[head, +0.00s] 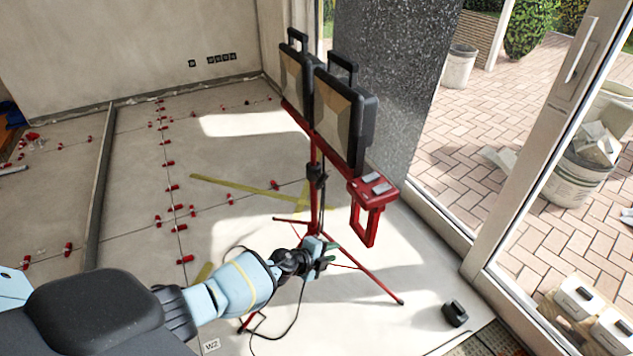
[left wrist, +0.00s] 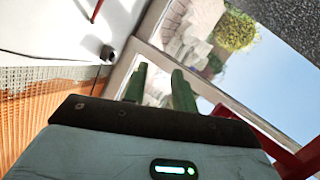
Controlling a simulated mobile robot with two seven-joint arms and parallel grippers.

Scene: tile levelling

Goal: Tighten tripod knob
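The red tripod (head: 313,200) stands on the floor with two black work lights (head: 344,112) on its crossbar. A dark collar or knob (head: 316,172) sits partway up its column; its details are too small to tell. My left gripper (head: 330,256) is low beside the column, below that dark part, with green fingers. In the left wrist view the two green fingers (left wrist: 160,90) stand apart with nothing between them. A red bar (left wrist: 258,135) of the stand shows at the right there. The knob cannot be made out in that view. My right gripper is not in view.
A black cable (head: 290,318) runs over the floor near the tripod legs. A small black box (head: 454,314) lies at the right. Red levelling clips (head: 172,188) dot the tiles at left. A stone pillar (head: 390,80) and glass door frame (head: 545,130) stand behind and to the right.

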